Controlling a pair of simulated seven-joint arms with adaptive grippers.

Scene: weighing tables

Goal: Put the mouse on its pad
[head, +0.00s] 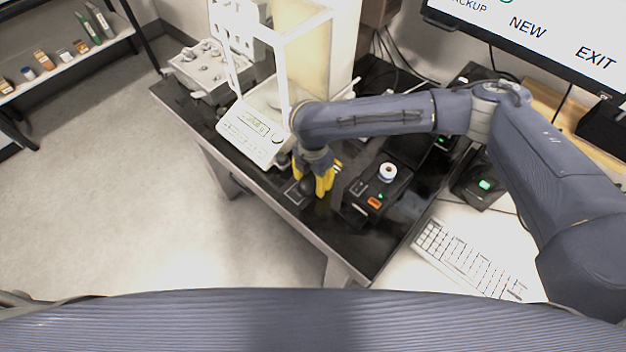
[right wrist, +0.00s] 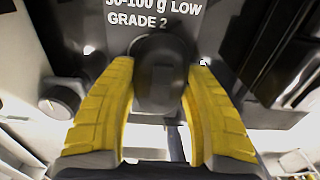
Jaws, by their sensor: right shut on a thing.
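My right gripper (head: 315,190) is low over the black table, in front of the balance. Its yellow fingers are shut on a dark, rounded thing that looks like the mouse (head: 306,186). In the right wrist view the mouse (right wrist: 163,85) sits between the two fingers. Behind it is a dark surface (right wrist: 115,42) with white print reading "GRADE 2". In the head view a small dark square with a light outline (head: 292,194) lies beside the mouse; I cannot tell if this is the pad. My left gripper is out of view.
A white balance (head: 255,135) with a glass case stands just behind the gripper. A keyboard (head: 470,258) lies on the white table further right.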

